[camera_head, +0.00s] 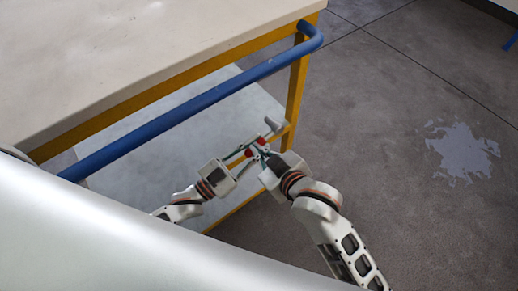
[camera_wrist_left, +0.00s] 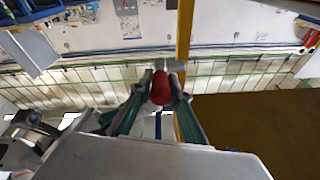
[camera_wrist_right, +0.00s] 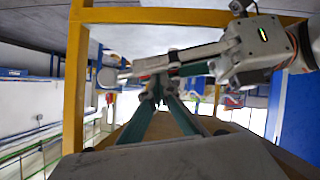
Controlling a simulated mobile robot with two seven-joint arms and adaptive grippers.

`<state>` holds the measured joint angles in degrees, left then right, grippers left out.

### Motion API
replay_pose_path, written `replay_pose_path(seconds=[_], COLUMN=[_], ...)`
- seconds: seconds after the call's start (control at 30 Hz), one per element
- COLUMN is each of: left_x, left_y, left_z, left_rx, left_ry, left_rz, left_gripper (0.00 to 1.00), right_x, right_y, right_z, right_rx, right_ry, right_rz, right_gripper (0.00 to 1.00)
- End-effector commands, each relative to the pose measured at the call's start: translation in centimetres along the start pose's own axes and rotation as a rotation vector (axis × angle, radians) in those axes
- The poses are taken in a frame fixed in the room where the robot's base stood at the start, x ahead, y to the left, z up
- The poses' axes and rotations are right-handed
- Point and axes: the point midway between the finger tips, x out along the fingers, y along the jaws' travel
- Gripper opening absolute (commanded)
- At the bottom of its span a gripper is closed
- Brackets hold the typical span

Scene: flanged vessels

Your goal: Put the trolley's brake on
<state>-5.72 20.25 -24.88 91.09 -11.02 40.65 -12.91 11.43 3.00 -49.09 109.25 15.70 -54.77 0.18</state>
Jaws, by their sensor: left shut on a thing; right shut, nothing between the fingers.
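The trolley (camera_head: 295,85) has a yellow frame, a blue push bar and a pale top. A small lever with a red knob (camera_wrist_left: 161,88) and a grey barrel (camera_wrist_left: 172,66) sits by its yellow corner post (camera_wrist_left: 185,30). The grey barrel also shows in the head view (camera_head: 271,125). My left gripper (camera_wrist_left: 160,82) is shut on the red knob, with a finger on each side. My right gripper (camera_head: 263,149) is shut and empty, close beside the left fingertips. In the right wrist view, its fingertips (camera_wrist_right: 155,92) are just below my left gripper (camera_wrist_right: 160,65).
The blue push bar (camera_head: 200,102) runs above both grippers. The grey lower shelf (camera_head: 150,135) lies behind them. The floor (camera_head: 400,120) to the right is clear, with a pale flat patch (camera_head: 462,150).

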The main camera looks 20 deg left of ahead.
Motion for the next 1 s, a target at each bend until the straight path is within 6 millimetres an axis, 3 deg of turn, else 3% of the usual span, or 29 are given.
replay_pose_path(seconds=[0.03,0.07,0.1,0.13,0.57,1.0], left_x=[0.1,0.1,0.1,0.1,-0.6,-8.7], left_y=[0.2,0.2,0.3,0.3,0.2,0.2], left_z=[-0.3,-0.3,-0.3,-0.3,-0.2,0.0], left_rx=[-0.004,-0.004,-0.004,-0.004,-0.004,-0.004], left_ry=[0.009,0.009,0.009,0.01,0.006,0.001], left_rz=[0.002,0.002,0.002,0.002,0.001,0.003], left_gripper=[0.0,0.2,0.3,0.34,0.34,0.34], right_x=[0.2,0.2,0.2,0.2,0.2,0.2], right_y=[-0.1,-0.2,-0.2,-0.2,-0.1,0.0], right_z=[1.3,1.3,1.4,1.4,1.1,0.9], right_rx=[-0.003,-0.003,-0.003,-0.004,-0.003,-0.003], right_ry=[-0.025,-0.026,-0.027,-0.027,-0.021,-0.018], right_rz=[-0.002,-0.002,-0.002,-0.002,-0.002,0.0], right_gripper=[0.0,0.0,0.0,0.0,0.0,0.0])
